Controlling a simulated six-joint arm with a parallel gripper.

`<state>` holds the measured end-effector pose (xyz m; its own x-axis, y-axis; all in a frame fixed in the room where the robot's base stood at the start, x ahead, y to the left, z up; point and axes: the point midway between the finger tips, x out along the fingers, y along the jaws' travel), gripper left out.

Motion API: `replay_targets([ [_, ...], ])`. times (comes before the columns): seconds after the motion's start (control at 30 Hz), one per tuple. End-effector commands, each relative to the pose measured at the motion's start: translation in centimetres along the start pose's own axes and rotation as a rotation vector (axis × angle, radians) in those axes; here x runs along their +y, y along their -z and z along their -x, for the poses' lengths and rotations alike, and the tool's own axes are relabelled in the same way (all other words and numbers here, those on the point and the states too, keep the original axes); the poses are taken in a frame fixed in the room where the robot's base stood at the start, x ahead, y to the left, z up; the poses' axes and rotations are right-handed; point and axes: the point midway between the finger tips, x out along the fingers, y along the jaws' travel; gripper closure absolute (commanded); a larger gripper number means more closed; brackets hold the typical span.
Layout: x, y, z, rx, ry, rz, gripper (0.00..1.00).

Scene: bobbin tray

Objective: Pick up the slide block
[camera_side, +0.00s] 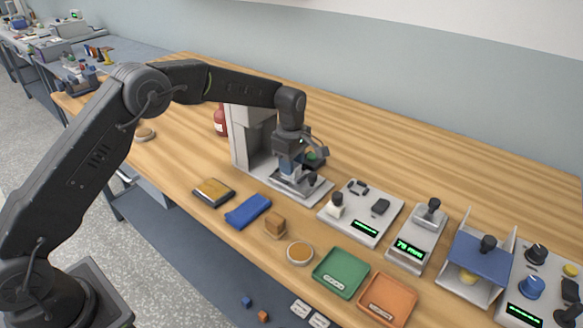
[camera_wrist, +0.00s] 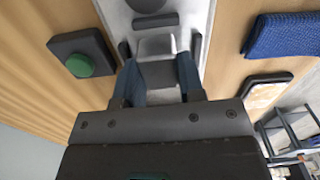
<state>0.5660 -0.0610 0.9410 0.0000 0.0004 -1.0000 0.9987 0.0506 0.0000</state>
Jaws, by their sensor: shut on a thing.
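My gripper (camera_side: 289,168) is low over the grey base plate (camera_side: 318,191) of the upright press-like stand. In the wrist view its two blue fingers (camera_wrist: 158,68) point at the plate (camera_wrist: 176,8) and flank a light grey slide block (camera_wrist: 156,45). The fingers are shut on the block, one on each side. The block sits in line with the plate between dark side strips; I cannot tell whether it touches the plate. In the side view the fingers mostly hide the block.
A dark box with a green button (camera_wrist: 83,64) is left of the fingers in the wrist view. A blue cloth (camera_side: 248,211) and a dark-rimmed tray (camera_side: 214,192) lie in front of the stand. A control panel (camera_side: 361,211) stands to its right. The table behind is clear.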

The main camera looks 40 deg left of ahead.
Motion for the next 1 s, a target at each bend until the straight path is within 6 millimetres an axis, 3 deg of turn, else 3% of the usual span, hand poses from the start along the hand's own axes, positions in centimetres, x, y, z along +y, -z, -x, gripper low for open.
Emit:
replay_targets([
  [0.23, 0.1, 0.0, 2.0, -0.001, -0.005, 0.000, 0.91],
  [0.5, 0.1, 0.0, 7.3, -0.001, -0.005, 0.000, 0.91],
  [0.67, 0.1, 0.0, 9.7, -0.001, -0.004, 0.000, 0.91],
  [1.0, 0.1, 0.0, 16.8, -0.001, -0.004, 0.000, 0.91],
])
